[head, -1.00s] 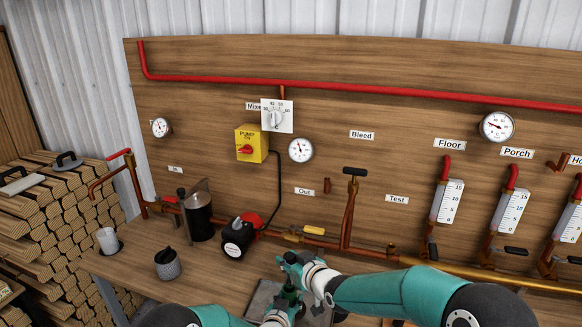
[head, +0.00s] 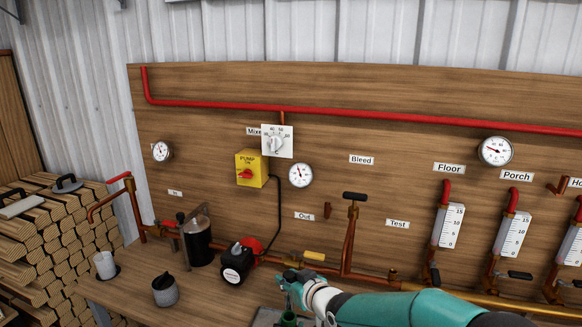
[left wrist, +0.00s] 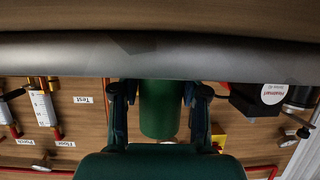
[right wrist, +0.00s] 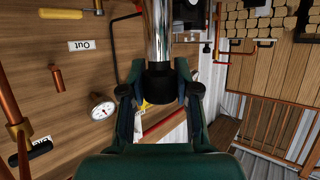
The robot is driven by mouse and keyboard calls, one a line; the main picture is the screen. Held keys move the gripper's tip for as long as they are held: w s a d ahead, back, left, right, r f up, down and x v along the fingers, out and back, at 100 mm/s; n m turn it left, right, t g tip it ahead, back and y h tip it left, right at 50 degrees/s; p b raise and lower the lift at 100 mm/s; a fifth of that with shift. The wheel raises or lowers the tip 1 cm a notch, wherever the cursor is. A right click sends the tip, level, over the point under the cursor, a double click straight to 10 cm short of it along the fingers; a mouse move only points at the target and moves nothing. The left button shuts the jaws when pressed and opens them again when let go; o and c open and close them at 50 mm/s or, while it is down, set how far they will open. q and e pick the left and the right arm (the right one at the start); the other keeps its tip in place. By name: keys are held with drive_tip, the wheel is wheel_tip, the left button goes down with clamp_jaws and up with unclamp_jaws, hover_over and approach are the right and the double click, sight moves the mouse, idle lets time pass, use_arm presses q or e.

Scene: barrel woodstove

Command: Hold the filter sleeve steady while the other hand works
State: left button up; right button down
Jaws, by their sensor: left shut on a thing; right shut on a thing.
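The filter sleeve appears to be the green cylinder (left wrist: 160,108) in the left wrist view. My left gripper (left wrist: 161,92) is shut on it, one finger on each side. A green piece (head: 289,319), likely the same sleeve, shows at the bottom edge of the head view, under my right gripper (head: 292,281). In the right wrist view my right gripper (right wrist: 160,92) is shut on the black end (right wrist: 160,84) of a shiny chrome rod (right wrist: 158,32). The rod's far end is out of frame.
The wooden board behind carries a yellow pump switch (head: 251,168), gauges and copper pipes. A black pump (head: 238,264), a dark canister (head: 198,241) and a grey pot (head: 165,291) are to the left of my right gripper. A grey bar (left wrist: 160,56) crosses the left wrist view.

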sight(289, 274)
drive_tip(key=shift+r, duration=1.55)
use_arm(q)
drive_tip(key=o, duration=1.3)
drive_tip(key=shift+s, duration=0.1)
